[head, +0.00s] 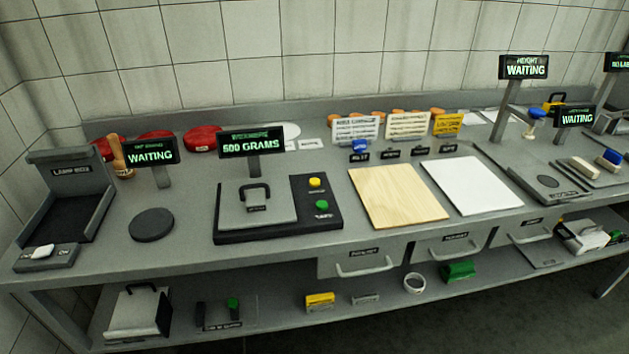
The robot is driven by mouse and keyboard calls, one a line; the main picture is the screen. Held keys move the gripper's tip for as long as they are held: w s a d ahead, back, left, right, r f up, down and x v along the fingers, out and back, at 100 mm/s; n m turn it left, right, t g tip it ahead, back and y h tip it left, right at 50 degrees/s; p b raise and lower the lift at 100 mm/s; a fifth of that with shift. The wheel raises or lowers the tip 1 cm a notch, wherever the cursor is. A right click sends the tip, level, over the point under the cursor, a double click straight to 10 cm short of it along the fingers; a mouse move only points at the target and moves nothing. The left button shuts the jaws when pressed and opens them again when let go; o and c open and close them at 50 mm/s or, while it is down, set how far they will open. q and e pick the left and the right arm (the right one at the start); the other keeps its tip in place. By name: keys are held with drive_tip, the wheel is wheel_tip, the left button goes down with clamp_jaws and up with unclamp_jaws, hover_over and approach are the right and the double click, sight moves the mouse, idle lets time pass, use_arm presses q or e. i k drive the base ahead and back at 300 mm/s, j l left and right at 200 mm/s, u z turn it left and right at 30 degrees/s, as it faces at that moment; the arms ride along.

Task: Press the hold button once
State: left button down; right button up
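A black bench scale (280,236) stands on the grey workbench, left of the middle. On its right panel are a yellow button (314,184) toward the back and a green button (322,204) nearer the front. Small labels sit below the buttons; I cannot read for certain which one says hold. A grey plate (232,212) with a black handle (256,191) lies on the scale's left part. Neither of my grippers is in view, and nothing touches the buttons.
A dark round disc (152,225) and a WAITING display (151,152) are left of the scale. A wooden board (398,197) and a white board (472,185) lie to its right. Red cheese wheels (203,138) sit behind. Drawers (360,262) and a lower shelf are below.

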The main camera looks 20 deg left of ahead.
sight(313, 182)
drive_tip(key=i+l+u, duration=0.25)
drive_tip(key=i+l, duration=0.15)
drive_tip(key=l, duration=0.2)
drive_tip(key=i+l+u, duration=0.1)
drive_tip(key=l, duration=0.2)
drive_tip(key=i+l+u, duration=0.15)
drive_tip(key=l, duration=0.2)
drive_tip(key=i+l+u, duration=0.1)
drive_tip(key=l, duration=0.25)
drive_tip(key=i, duration=0.1)
